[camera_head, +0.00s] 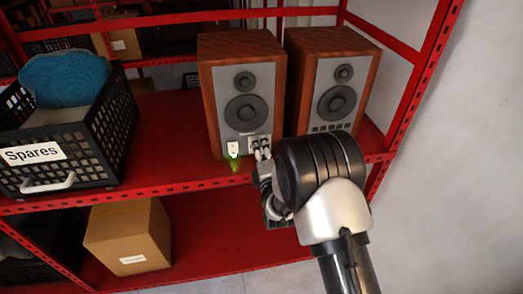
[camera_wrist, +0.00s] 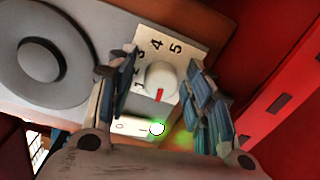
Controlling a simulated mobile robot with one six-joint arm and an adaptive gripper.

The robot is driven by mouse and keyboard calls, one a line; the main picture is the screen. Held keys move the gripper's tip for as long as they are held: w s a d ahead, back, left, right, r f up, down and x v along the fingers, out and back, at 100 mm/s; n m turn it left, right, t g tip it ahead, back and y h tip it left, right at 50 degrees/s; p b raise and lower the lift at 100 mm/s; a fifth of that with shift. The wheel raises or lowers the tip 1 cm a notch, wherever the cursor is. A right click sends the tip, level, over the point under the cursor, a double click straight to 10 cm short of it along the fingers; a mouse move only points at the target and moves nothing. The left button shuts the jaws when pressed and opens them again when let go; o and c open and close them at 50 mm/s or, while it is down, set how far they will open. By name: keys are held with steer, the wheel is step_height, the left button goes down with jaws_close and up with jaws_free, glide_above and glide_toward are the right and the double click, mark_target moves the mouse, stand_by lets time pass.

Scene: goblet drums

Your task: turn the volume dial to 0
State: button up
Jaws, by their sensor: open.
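The volume dial (camera_wrist: 161,76) is a white round knob with a red mark, on a pale plate printed with numbers; 3, 4 and 5 read clearly. In the wrist view its red mark points down, toward the white switch, away from the 4 and 5. My gripper (camera_wrist: 160,66) is open, with one finger on each side of the dial. I cannot tell whether the fingers touch it. In the head view my gripper (camera_head: 262,153) is at the lower front of the left wooden speaker (camera_head: 240,65), and the dial is hard to make out there.
A white switch (camera_wrist: 130,126) with a green light sits beside the dial. The right speaker (camera_head: 335,75) stands close by on the red shelf (camera_head: 185,125). A black Spares crate (camera_head: 110,120) stands left. A red shelf post (camera_head: 425,85) is at right.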

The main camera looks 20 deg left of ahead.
steer(key=v, duration=1.2)
stand_by(0.4)
steer(key=w+d+r+m+g+h, duration=0.2)
steer(key=w+d+r+m+h, duration=0.15)
steer(key=d+r+m, duration=0.4)
steer(key=s+d+r+m+g+h, duration=0.25)
steer(key=d+r+m, duration=0.25)
steer(key=d, duration=0.4)
steer(key=s+d+r+m+g+h, duration=0.1)
steer(key=s+d+m, duration=0.3)
steer(key=s, duration=0.5)
steer(key=s+d+r+m+g+h, duration=0.1)
steer(key=s+d+m+g, duration=0.2)
steer(key=s, duration=0.6)
steer(key=s+d+r+m+g, duration=0.1)
steer(key=s+d+m+g, duration=0.1)
steer(key=s+d+m, duration=0.4)
steer(key=s+d, duration=0.2)
steer(key=s, duration=0.2)
steer(key=shift+r+h, duration=0.35)
steer(key=shift+h, duration=0.05)
